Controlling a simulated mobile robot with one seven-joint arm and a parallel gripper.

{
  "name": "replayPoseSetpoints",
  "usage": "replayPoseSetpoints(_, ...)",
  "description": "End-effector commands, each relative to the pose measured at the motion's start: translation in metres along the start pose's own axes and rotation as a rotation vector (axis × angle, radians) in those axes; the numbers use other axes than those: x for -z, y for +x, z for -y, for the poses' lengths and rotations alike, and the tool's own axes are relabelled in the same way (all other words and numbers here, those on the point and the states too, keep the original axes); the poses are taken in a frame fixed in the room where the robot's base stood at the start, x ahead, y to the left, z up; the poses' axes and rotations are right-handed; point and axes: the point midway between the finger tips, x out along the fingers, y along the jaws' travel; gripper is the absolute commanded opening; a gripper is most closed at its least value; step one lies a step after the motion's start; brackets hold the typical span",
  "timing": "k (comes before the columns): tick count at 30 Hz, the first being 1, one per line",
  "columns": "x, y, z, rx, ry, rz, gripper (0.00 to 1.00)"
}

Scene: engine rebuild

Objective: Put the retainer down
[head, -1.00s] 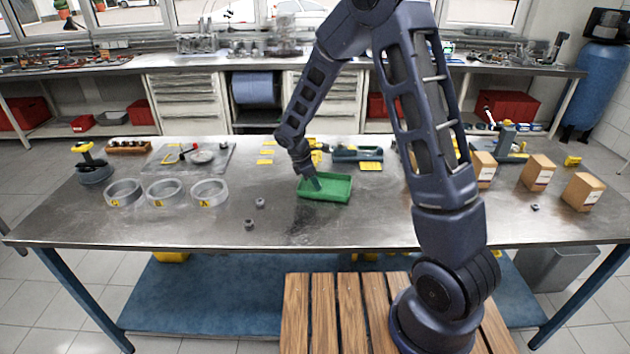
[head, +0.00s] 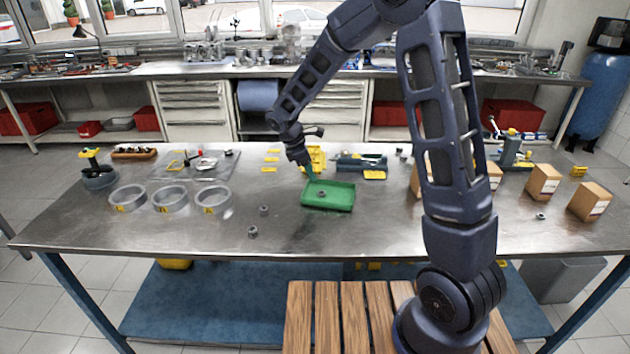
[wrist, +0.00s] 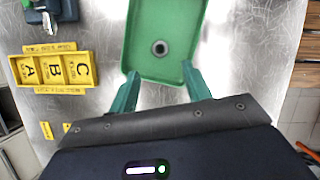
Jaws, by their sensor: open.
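The retainer (wrist: 160,48), a small grey ring-shaped part with a dark centre, lies on the floor of the green tray (wrist: 140,65). In the head view the retainer (head: 321,194) is a small grey spot inside the green tray (head: 340,207). My gripper (wrist: 160,82) is open and empty, its two green fingers apart at the near end of the tray in the wrist view. In the head view my gripper (head: 310,176) is above the tray's back left corner, clear of the retainer.
Two small grey parts (head: 264,210) (head: 252,232) lie on the bench (head: 330,240) left of the tray. A yellow holder marked A, B, C (wrist: 54,71) stands beside the tray. Three grey rings (head: 170,199) stand at the left, cardboard boxes (head: 543,182) at the right.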

Motion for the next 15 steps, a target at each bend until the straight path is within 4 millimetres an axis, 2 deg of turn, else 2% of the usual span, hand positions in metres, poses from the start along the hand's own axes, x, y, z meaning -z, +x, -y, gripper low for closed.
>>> replayPoseSetpoints(3, 0.000, -0.017, 0.000, -0.002, 0.000, -0.001, 0.48)
replayPoseSetpoints(6, 0.000, -0.025, 0.000, -0.002, 0.000, -0.001, 0.48)
replayPoseSetpoints(15, -0.003, -0.032, 0.001, 0.000, 0.007, -0.001, 0.48)
